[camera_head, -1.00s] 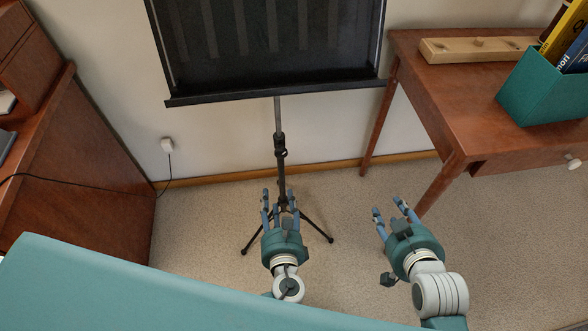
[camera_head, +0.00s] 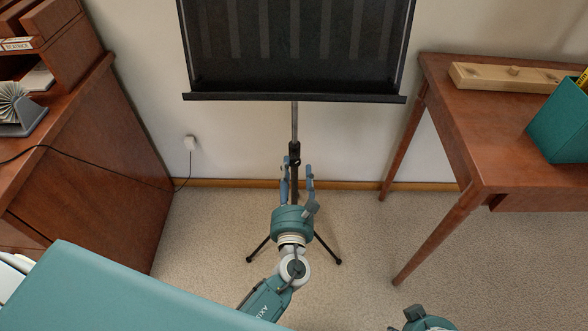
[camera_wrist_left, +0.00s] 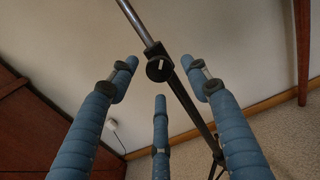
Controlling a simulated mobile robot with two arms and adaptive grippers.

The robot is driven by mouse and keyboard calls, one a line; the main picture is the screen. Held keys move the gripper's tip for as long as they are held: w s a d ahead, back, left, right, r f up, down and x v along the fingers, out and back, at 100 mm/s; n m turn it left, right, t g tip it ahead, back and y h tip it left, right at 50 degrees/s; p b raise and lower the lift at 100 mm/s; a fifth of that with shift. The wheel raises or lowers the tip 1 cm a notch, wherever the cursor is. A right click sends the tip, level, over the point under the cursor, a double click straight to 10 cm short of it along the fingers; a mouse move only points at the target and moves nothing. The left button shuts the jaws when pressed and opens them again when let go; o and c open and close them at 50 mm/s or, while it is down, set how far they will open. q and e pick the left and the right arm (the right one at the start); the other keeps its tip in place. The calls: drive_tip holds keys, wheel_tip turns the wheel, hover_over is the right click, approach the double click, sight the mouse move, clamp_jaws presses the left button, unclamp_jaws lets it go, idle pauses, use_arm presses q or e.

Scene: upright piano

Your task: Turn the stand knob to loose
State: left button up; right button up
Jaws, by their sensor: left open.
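A brown desk (camera_head: 465,110) with a wooden box (camera_head: 510,76) and a teal holder (camera_head: 562,120) stands at right. A wooden cabinet (camera_head: 95,190) stands at left. A cord runs to a wall plug (camera_head: 190,143). Carpet is clear between stand and desk.

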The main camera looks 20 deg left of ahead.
use_arm(q)
drive_tip(key=shift+x, duration=0.8)
use_arm(e)
drive_tip(key=shift+r, duration=0.3)
use_arm(q)
drive_tip(key=c, duration=1.1)
drive_tip(key=shift+f, duration=0.1)
drive_tip(key=shift+c, duration=0.2)
drive_tip(key=shift+n+b, duration=0.7)
drive_tip(key=shift+n, duration=0.6)
drive_tip(key=o, duration=1.1)
drive_tip(key=shift+f, duration=0.1)
drive_tip(key=shift+o, duration=0.2)
use_arm(e)
drive_tip(key=v, duration=0.4)
drive_tip(key=shift+d+r, duration=0.1)
drive_tip(key=shift+r, duration=0.35)
